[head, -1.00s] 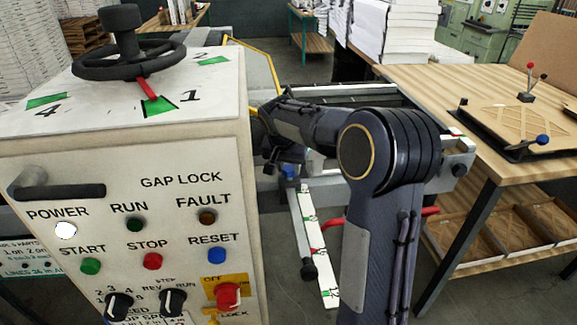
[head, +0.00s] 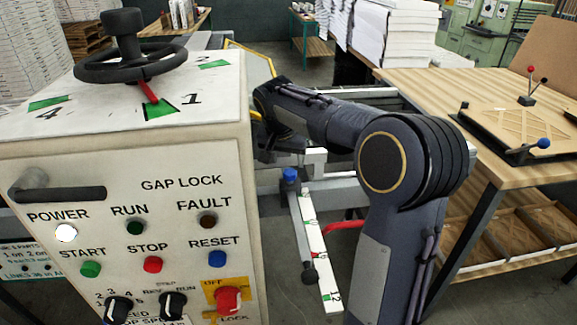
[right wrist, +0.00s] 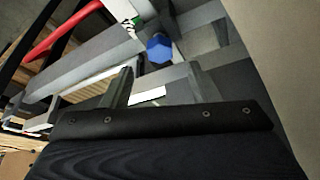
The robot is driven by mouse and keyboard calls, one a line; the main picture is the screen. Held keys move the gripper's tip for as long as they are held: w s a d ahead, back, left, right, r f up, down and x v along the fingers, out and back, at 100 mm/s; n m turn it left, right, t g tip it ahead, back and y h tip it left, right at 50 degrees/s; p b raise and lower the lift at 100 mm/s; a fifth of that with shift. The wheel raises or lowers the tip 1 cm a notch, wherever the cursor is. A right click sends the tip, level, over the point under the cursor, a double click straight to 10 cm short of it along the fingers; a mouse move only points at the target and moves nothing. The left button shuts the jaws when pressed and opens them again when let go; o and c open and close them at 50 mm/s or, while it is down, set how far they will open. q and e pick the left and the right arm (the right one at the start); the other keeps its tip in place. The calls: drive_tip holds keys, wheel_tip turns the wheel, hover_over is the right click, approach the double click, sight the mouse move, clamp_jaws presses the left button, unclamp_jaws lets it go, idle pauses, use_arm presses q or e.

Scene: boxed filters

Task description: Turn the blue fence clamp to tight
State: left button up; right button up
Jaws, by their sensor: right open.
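The blue fence clamp (head: 290,175) is a small blue knob on the rail beside the white scale strip, right of the control cabinet. It also shows in the right wrist view (right wrist: 158,47), just beyond the fingertips. My right gripper (head: 267,153) hangs at the end of the bent arm, a little above and left of the clamp, partly hidden by the arm and cabinet edge. In the right wrist view its two grey fingers (right wrist: 151,80) are apart with nothing between them, and they do not touch the clamp. My left gripper is not in view.
The control cabinet (head: 130,215) with buttons and a black handwheel (head: 130,60) stands close on the left. A white scale strip (head: 318,250) and a red handle (head: 345,226) lie near the clamp. A wooden table (head: 450,85) is at right.

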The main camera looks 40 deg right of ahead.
sight(290, 171)
drive_tip(key=shift+v, duration=0.9)
drive_tip(key=shift+o, duration=0.5)
drive_tip(key=d+f+n+p, duration=0.1)
drive_tip(key=f+n+p, duration=0.1)
drive_tip(key=w+d+f+n+t+y+p, duration=0.1)
drive_tip(key=f+n+p, duration=0.1)
drive_tip(key=p, duration=0.1)
drive_tip(key=f+n+p, duration=0.2)
drive_tip(key=f, duration=0.1)
drive_tip(key=shift+w+d+f+y, duration=0.15)
drive_tip(key=shift+w+d+y, duration=0.15)
drive_tip(key=shift+w+d, duration=0.1)
